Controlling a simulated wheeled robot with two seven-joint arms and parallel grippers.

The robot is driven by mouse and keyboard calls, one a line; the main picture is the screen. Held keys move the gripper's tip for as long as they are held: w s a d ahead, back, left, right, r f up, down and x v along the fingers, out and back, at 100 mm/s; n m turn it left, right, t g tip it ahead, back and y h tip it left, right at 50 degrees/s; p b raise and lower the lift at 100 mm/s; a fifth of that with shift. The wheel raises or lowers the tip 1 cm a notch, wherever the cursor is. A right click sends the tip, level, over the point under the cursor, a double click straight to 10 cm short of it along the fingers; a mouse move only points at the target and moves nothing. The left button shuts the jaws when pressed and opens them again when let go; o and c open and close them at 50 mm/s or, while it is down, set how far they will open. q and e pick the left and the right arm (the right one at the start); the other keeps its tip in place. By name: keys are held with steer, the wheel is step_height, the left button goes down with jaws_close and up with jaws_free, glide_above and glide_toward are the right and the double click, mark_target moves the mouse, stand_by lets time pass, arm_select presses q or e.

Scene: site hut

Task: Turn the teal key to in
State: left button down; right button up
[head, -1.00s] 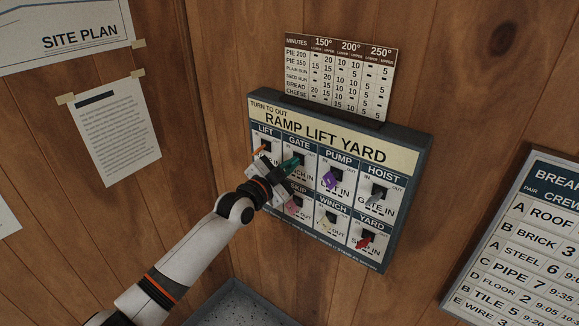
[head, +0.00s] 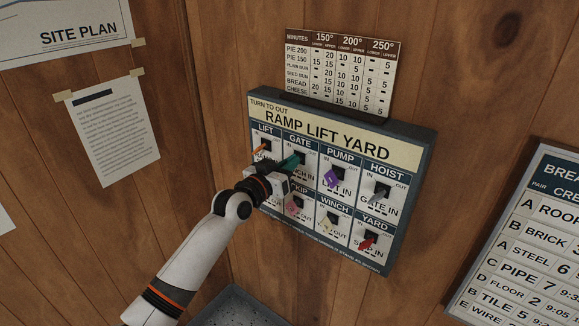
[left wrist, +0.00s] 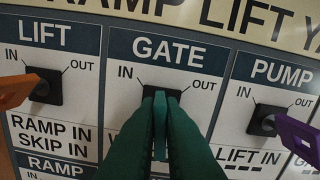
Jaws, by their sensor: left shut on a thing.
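The teal key (head: 290,160) is in the GATE switch, in the upper row of the RAMP LIFT YARD panel (head: 425,150). My left gripper (head: 281,169) reaches it from the lower left and is shut on it. In the left wrist view the teal key (left wrist: 160,124) stands edge-on between the two dark green fingers (left wrist: 160,135). The GATE labels IN and OUT show above it, to its left and right. The fingers hide part of the tag under the switch. Which label the key points to is hard to tell. My right gripper is not in view.
The orange LIFT key (left wrist: 14,92) is close on the left and the purple PUMP key (left wrist: 298,136) on the right. Pink (head: 293,205), yellow (head: 328,222) and red (head: 367,243) keys sit in the lower row. A baking chart (head: 340,75) hangs above.

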arm_select(q)
steer(key=n, duration=0.3)
steer(key=shift+n, duration=1.5)
steer(key=c, duration=1.6)
jaws_free()
steer(key=shift+o, duration=0.2)
steer(key=shift+a, duration=0.15)
steer(key=b+v, duration=0.2)
steer(key=v, duration=1)
